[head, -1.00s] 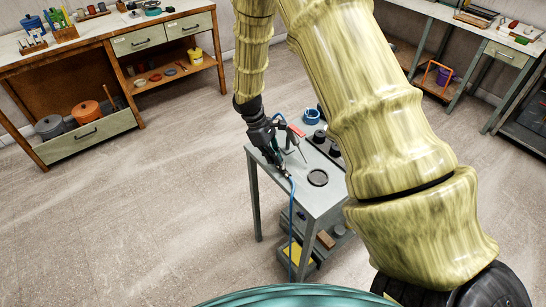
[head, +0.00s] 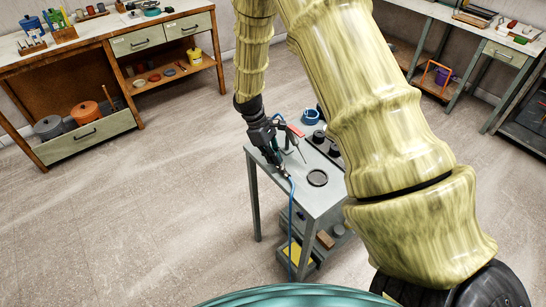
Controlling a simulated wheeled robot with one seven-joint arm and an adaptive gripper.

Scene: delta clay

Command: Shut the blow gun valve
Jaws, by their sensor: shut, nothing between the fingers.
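My gripper (head: 279,168) points down at the left edge of the small grey table in the head view, with its dark fingers low over the tabletop. It is shut and holds nothing. The blow gun (head: 295,143) is beside it, with a thin nozzle pointing down and right and a red part (head: 296,130) near it. A blue hose (head: 291,210) runs down the table's front. The valve is too small and too close behind my gripper to make out, and I cannot tell whether the fingers touch it.
Workbenches stand at the back left (head: 110,35) and back right (head: 500,45). The floor at left is clear.

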